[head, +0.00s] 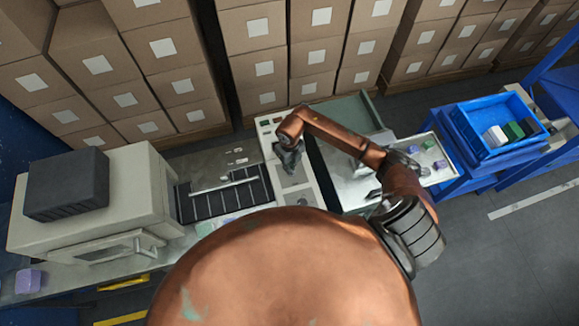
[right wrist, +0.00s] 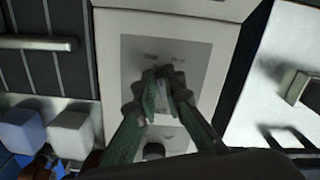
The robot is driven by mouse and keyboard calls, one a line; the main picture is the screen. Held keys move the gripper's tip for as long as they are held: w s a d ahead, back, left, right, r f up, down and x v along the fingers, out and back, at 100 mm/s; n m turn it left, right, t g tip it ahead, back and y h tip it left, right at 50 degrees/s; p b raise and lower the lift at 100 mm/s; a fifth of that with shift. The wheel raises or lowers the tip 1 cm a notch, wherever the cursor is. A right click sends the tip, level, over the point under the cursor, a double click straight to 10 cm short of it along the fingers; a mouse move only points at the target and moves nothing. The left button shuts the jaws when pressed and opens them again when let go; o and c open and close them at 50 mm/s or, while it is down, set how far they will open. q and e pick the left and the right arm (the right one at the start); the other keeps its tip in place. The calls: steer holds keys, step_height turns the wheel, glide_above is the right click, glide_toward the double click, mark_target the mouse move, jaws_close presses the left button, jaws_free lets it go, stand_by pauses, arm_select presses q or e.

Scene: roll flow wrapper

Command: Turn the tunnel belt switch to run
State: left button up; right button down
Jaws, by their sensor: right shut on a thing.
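My right gripper (head: 289,158) reaches down onto a light grey control panel (head: 299,197) beside the dark slatted belt. In the right wrist view its green fingers (right wrist: 164,78) come together at the grey plate (right wrist: 199,58) of the panel. They are shut on a small part there, which I take to be the switch knob; the fingertips hide most of it, so its turn position cannot be read. Small dark markings show just above the fingertips. A round dark knob (right wrist: 153,151) shows lower on the panel, between the fingers. My left gripper is not in view.
A cream machine housing (head: 120,190) with a dark box on top stands left of the belt (head: 226,196). A white tray (head: 432,158) with small items and a blue bin (head: 497,120) are at the right. Stacked cartons (head: 260,70) line the back.

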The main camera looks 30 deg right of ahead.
steer(key=m, duration=0.5)
steer(key=shift+d+r+p, duration=0.1)
steer(key=shift+d+p, duration=0.2)
steer(key=shift+d, duration=0.05)
steer(key=m, duration=0.3)
steer(key=m+p, duration=0.1)
steer(key=m, duration=0.1)
steer(key=shift+d, duration=0.25)
steer(key=c, duration=2)
jaws_free()
steer(key=shift+s, duration=0.15)
steer(key=shift+r, duration=0.1)
step_height(320, 180, up, 12)
steer(key=shift+f, duration=0.15)
